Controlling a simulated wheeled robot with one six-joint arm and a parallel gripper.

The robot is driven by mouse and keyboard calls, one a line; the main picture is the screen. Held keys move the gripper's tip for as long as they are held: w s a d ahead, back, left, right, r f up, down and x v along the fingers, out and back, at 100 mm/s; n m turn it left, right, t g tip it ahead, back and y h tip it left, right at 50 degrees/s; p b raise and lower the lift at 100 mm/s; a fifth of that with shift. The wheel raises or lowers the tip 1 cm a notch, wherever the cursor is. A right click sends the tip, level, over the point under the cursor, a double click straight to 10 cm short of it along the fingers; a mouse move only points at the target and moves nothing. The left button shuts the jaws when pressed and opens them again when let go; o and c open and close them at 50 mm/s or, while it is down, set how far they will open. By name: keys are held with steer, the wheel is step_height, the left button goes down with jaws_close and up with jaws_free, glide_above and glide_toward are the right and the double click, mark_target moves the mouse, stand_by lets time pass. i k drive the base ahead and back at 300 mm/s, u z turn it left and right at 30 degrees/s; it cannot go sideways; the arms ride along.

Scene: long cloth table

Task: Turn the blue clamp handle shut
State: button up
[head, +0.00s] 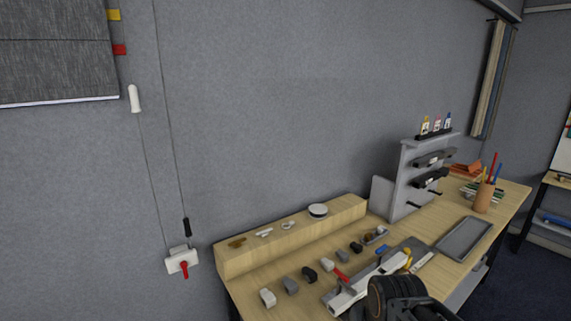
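A small blue handle (382,249) shows at the far side of a long grey-white fixture (350,293) on the table. A red handle (341,273) and a yellow handle (407,262) show on or beside the same fixture. The blue handle is too small to tell how far it is turned. My gripper (408,304), dark and at the bottom edge, is in front of the fixture and hides part of it. It looks apart from the blue handle, on the near side. Its fingertips cannot be made out.
Several grey and dark knobs (290,286) line the table (250,296) left of the fixture. A wooden ledge (340,216) runs along the wall. A grey tray (465,237), a rack (407,185) and a pencil cup (483,197) stand to the right. A wall box (181,261) hangs left.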

mark_target(381, 252)
steer(key=k, duration=0.5)
steer(key=z, duration=2.1)
steer(key=i, duration=1.25)
steer(key=u, duration=2.9)
steer(key=i, duration=0.5)
steer(key=z, duration=0.05)
